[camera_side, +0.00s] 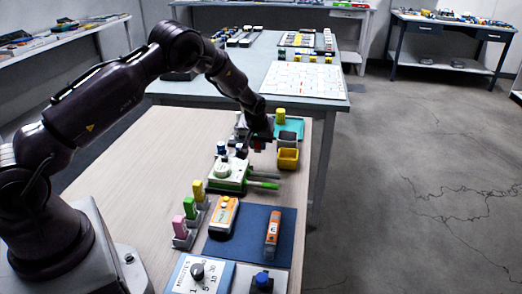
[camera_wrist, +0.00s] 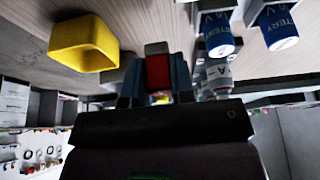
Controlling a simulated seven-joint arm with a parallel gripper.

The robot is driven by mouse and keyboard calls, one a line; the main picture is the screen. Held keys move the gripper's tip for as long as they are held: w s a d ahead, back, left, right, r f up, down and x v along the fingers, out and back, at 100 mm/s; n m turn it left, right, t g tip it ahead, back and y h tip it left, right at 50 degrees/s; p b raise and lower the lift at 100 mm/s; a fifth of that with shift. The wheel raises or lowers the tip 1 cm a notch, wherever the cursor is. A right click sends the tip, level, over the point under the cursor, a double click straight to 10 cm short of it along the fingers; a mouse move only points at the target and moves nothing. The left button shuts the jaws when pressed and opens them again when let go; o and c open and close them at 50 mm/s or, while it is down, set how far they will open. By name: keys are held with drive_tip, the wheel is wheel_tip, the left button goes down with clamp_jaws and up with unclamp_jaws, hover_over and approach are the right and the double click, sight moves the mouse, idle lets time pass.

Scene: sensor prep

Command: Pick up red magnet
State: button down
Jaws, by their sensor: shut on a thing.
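My gripper (camera_wrist: 157,85) is shut on the red magnet (camera_wrist: 158,72), which shows between the two fingers in the wrist view. A grey block-like part shows right beyond the magnet's end. In the side view my gripper (camera_side: 259,140) points down near the far end of the wooden table, and only a small bit of red (camera_side: 259,146) shows under it. I cannot tell from these views how far the magnet is from the table top.
A yellow bin (camera_side: 288,158) stands close to the right of my gripper, with a teal tray (camera_side: 291,126) behind it. A green device (camera_side: 231,175), coloured blocks and a blue mat (camera_side: 245,248) lie nearer.

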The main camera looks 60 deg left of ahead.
drive_tip(key=s+d+r, duration=0.4)
drive_tip(key=s+r, duration=0.4)
drive_tip(key=s, duration=0.4)
drive_tip(key=shift+r, duration=0.15)
drive_tip(key=shift+w+d, duration=0.1)
drive_tip(key=c, duration=1.5)
unclamp_jaws()
drive_tip(key=shift+c, duration=1.1)
drive_tip(key=w+f, duration=0.1)
drive_tip(key=w+a+f, duration=0.1)
drive_tip(key=w, duration=0.1)
drive_tip(key=w+a, duration=0.1)
drive_tip(key=shift+w+a+f, duration=0.2)
drive_tip(key=shift+a+f, duration=0.05)
drive_tip(key=shift+f, duration=2)
